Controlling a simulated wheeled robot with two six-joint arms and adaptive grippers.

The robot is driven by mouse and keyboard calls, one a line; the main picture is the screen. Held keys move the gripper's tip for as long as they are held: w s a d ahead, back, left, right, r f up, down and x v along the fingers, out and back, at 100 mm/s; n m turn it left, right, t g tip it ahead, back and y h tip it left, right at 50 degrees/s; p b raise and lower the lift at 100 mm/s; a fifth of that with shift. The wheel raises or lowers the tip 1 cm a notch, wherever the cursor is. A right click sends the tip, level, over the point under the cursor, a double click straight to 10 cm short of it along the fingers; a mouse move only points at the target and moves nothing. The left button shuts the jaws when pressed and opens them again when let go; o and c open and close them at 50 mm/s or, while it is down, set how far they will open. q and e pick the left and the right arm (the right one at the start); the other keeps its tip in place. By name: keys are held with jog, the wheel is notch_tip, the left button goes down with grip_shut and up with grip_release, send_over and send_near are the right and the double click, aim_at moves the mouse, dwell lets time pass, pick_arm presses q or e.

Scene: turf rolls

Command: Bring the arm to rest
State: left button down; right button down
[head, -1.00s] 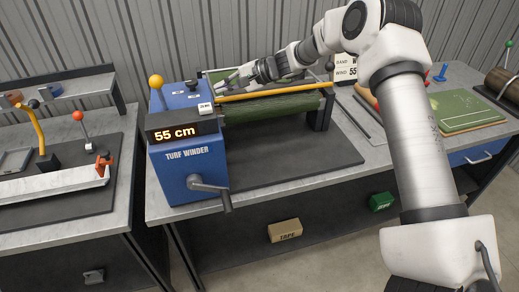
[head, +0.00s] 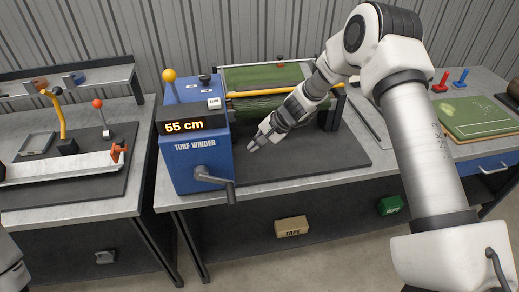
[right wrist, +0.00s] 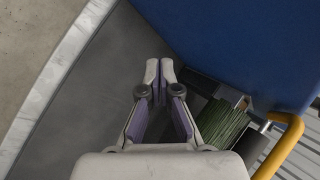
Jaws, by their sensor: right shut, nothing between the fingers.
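My right gripper (head: 252,146) is shut and empty, held over the dark mat of the turf winder, in front of the green roll and to the right of the blue winder box. In the right wrist view its fingertips (right wrist: 160,72) are close together with nothing between them. The blue turf winder (head: 196,150) shows 55 cm and has a crank (head: 214,180) at its front. Green turf (head: 262,104) lies behind a yellow bar (head: 272,91), partly hidden by my right arm. My left gripper does not show.
The bench to the left holds a white trough (head: 60,168) and levers. A green board (head: 478,116) lies on the bench at right. A tape box (head: 291,227) and a green box (head: 390,206) sit on the lower shelf. The mat (head: 300,162) front is clear.

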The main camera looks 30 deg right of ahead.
jog(key=shift+s+f, duration=0.6)
jog(key=s+f, duration=0.1)
jog(key=f, duration=0.1)
jog(key=s+a+f+g+b, duration=0.1)
jog(key=s+f, duration=0.1)
jog(key=f, duration=0.1)
jog(key=s+a+f+g+b, duration=0.1)
jog(key=s+f, duration=0.1)
jog(key=f, duration=0.1)
jog(key=shift+a+f, duration=0.15)
jog(key=shift+a, duration=0.05)
jog(key=s+a+f+n+g+h+b, duration=0.15)
jog(key=s+f+g, duration=0.25)
jog(key=s+f, duration=0.65)
jog(key=s+f+n+t+h+b, duration=0.1)
jog(key=s+f+n+h, duration=0.2)
jog(key=s+n, duration=0.6)
jog(key=s, duration=1.3)
jog(key=shift+s+a+h+b, duration=0.15)
jog(key=shift+s+h+b, duration=0.1)
jog(key=shift+h+b, duration=0.1)
